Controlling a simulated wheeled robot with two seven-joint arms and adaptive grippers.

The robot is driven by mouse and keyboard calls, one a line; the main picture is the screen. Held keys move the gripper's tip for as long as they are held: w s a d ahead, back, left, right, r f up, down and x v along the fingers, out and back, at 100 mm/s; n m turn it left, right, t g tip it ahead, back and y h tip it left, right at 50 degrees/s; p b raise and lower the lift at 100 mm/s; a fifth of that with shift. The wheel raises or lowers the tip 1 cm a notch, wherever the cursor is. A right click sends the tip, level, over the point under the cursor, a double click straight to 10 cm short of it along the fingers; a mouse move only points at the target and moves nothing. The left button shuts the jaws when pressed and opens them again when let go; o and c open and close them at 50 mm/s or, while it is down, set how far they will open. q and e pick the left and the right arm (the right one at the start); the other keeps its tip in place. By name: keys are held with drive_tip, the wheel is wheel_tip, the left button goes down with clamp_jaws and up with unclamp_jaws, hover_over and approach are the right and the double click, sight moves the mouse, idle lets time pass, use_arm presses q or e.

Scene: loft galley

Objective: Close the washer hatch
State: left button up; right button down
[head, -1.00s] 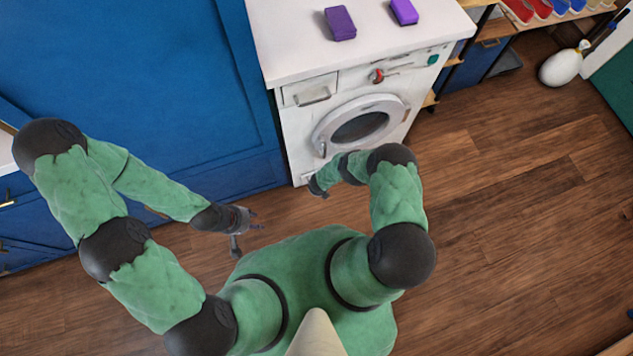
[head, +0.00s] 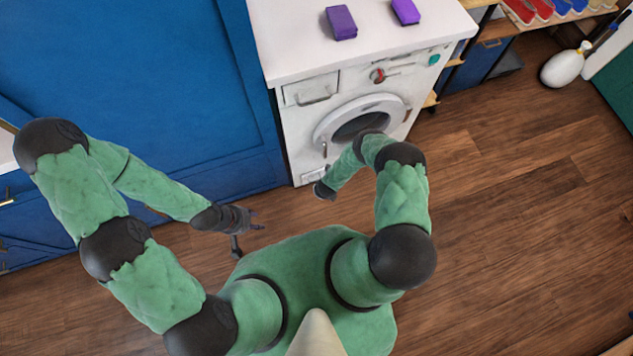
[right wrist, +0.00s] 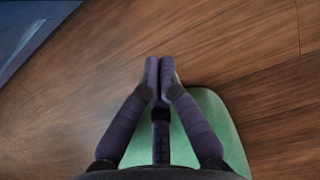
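The white washer (head: 302,125) stands against the blue cabinets in the head view. Its round hatch (head: 330,121), a pale ring with dark glass, is on the front face. It looks flush or nearly flush; I cannot tell whether a small gap is left. My left gripper (head: 247,235) is left of the washer, fingers spread and empty.
Two purple sponges (head: 341,22) (head: 406,11) lie on the washer top. Blue cabinet doors (head: 130,70) fill the left. A shelf with coloured items (head: 520,12) and a white bottle-like object (head: 563,68) are at the back right. The wooden floor (head: 510,210) at right is clear.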

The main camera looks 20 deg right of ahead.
use_arm(q)
wheel_tip(320, 180, down, 9)
drive_tip(key=b, duration=0.8)
drive_tip(key=shift+b, duration=0.35)
use_arm(e)
drive_tip(key=w+f, duration=0.6)
drive_tip(key=f, duration=0.4)
drive_tip(key=shift+w+f, duration=0.15)
drive_tip(key=shift+w, duration=0.2)
drive_tip(key=shift+a, duration=0.1)
